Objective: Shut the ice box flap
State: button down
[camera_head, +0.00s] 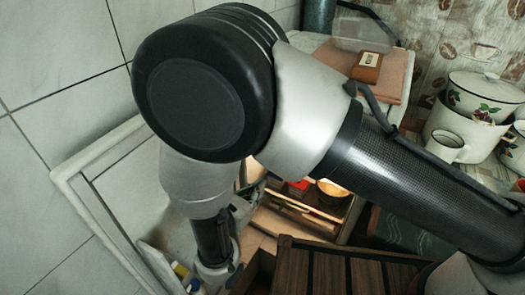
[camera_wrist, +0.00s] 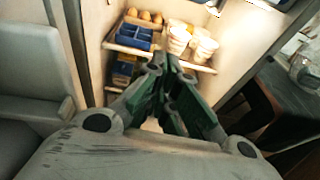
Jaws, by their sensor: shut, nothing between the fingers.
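I cannot pick out the ice box flap for certain in either view. The fridge stands open in the head view, and its lit interior (camera_head: 318,207) shows partly behind my arm. Its white door (camera_head: 85,190) stands swung out at the left. My gripper (camera_wrist: 163,66) is shut and empty in the wrist view, its fingertips together in front of lit shelves.
Eggs (camera_wrist: 145,17), a blue container (camera_wrist: 134,36) and white cups (camera_wrist: 190,43) sit on the shelves. A brown container (camera_head: 367,67) and board stand on the fridge top. Enamel pots (camera_head: 482,97) and a mug (camera_head: 445,147) stand at the right; slatted wood (camera_head: 330,270) lies below.

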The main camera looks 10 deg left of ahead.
jog(key=w+d+r, duration=0.1)
jog(key=w+r, duration=0.2)
jog(key=w, duration=0.6)
jog(key=shift+d+r+n+t+y, duration=0.15)
jog(key=shift+d+n+t+y, duration=0.15)
jog(key=shift+d+t, duration=0.1)
jog(key=shift+a+r, duration=0.1)
jog(key=shift+s+r+g, duration=0.15)
jog(key=shift+r+g, duration=0.15)
